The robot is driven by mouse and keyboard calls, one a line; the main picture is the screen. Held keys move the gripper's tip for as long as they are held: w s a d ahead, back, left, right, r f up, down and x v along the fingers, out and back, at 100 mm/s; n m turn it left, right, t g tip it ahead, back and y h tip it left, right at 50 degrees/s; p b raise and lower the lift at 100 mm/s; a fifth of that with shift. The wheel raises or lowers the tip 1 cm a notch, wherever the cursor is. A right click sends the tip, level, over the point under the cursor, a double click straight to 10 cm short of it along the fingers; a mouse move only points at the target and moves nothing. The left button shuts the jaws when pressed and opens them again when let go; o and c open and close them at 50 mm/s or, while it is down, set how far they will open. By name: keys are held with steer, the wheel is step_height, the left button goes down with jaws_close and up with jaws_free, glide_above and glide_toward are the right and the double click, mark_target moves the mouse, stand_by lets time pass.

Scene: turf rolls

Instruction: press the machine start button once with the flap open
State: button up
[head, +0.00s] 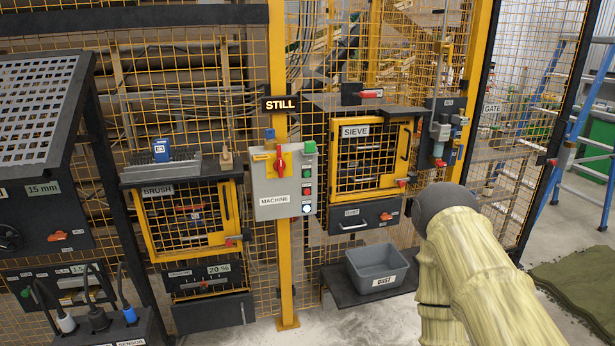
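The grey machine box (268,200), labelled MACHINE, is mounted on a yellow post in the head view. It has a red rotary handle (281,163) on a yellow plate. A column of small buttons runs down its right side: a green one (307,173), a red one (307,190) and a pale, bright one (307,208). A green piece (310,148) sits at the top right corner; I cannot tell whether it is a flap or a button. My arm enters at the lower right and ends in view at a dark rounded joint. My gripper is not visible.
A black STILL sign (280,104) hangs above the box. The sieve cabinet (373,160) and grey dust bin (366,280) are right of it; the brush cabinet (187,250) is left. Yellow mesh fencing stands behind. A control box with cables (90,335) is at lower left.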

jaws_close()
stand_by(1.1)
